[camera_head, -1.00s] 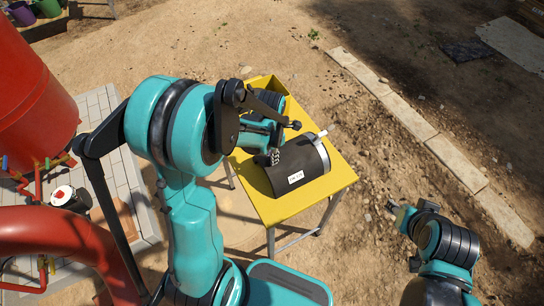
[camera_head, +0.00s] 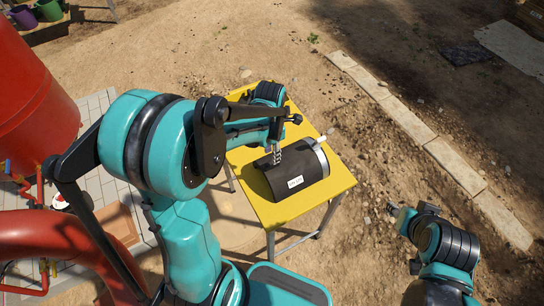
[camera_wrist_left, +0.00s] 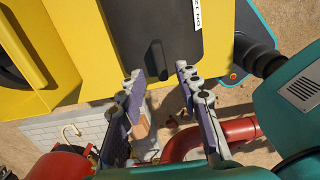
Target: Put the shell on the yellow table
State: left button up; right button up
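The shell is a dark, curved cover (camera_head: 310,165) with a white label, lying on the yellow table (camera_head: 285,213). It also shows in the left wrist view (camera_wrist_left: 180,30), with a black grip-like bar on its surface. My left gripper (camera_head: 278,155) is at the shell's upper left side in the head view. In the left wrist view my left gripper (camera_wrist_left: 160,80) is open, its fingers apart on either side of the bar's near end; contact cannot be told. My right gripper (camera_head: 393,209) is low at the right, away from the table, and its fingers are too small to read.
A silver rim (camera_head: 320,157) with a pale stub is at the shell's right end. A large red tank (camera_head: 35,100) and thick red pipe (camera_head: 50,235) stand at the left. A stone kerb (camera_head: 410,122) crosses the bare ground right of the table.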

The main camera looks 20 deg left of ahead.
pick_arm(q)
jog(key=s+d+r+m+t, duration=0.1)
jog(key=s+r+m+t, duration=0.1)
jog(key=m, duration=0.7)
jog(key=s+d+r+m+t+p, duration=0.1)
jog(key=s+r+m, duration=0.4)
jog(key=m, duration=0.5)
jog(key=s+d+r+m+t, duration=0.1)
jog(key=s+r+m+t, duration=0.2)
jog(key=r+m, duration=0.3)
jog(key=m+t, duration=0.1)
jog(key=m, duration=0.2)
jog(key=shift+s+d+r, duration=0.15)
jog(key=shift+s+r, duration=0.1)
jog(key=shift+s, duration=0.15)
jog(key=shift+s, duration=0.1)
